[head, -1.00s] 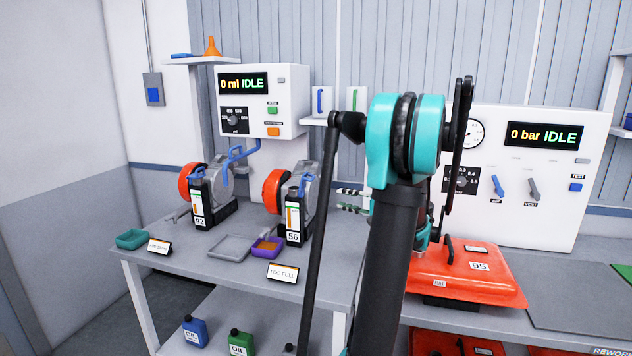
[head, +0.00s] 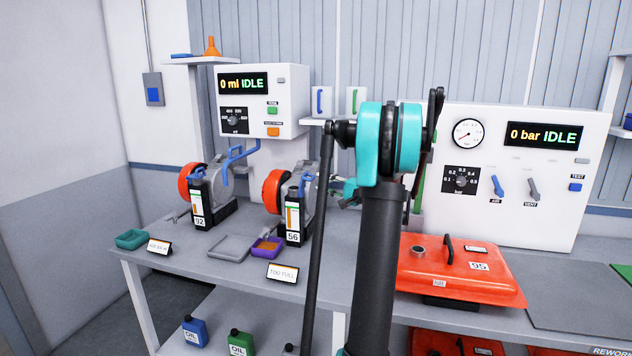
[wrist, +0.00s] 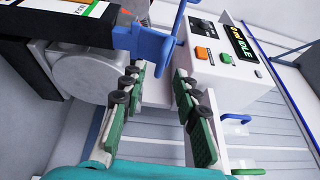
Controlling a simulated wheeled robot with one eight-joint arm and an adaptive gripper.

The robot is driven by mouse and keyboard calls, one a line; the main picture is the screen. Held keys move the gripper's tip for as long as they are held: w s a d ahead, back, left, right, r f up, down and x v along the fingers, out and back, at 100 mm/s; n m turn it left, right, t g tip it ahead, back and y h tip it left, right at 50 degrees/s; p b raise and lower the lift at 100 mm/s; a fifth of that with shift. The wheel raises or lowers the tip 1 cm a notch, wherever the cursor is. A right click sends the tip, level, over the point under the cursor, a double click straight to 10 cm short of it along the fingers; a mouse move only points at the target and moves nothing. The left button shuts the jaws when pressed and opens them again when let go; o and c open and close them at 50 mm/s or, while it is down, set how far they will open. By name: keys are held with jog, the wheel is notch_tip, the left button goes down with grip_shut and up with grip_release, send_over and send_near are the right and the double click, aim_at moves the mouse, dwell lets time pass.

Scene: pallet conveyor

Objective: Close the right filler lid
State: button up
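Two grey housings with orange discs stand on the left bench, each with a black sight-glass block in front. The right block (head: 293,218) is labelled 56, the left block (head: 200,203) 92. A blue lid-like part (head: 301,188) stands at the top of the right block; its exact angle is hard to tell. In the wrist view, a blue part (wrist: 152,43) with a bar sits at the end of a black block, just beyond my fingertips. My gripper (wrist: 156,78) is open and empty, its green-padded fingers apart. In the head view my gripper (head: 346,190) is partly hidden by my arm.
The dispenser panel (head: 264,100) stands behind, with a blue arm (head: 240,152) by the left unit. A grey tray (head: 229,247), purple tray (head: 267,247) and TOO FULL sign (head: 283,271) lie in front. A red tank (head: 460,270) is at right.

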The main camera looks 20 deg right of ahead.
jog(key=shift+x, duration=1.85)
jog(key=shift+c, duration=0.5)
grip_shut()
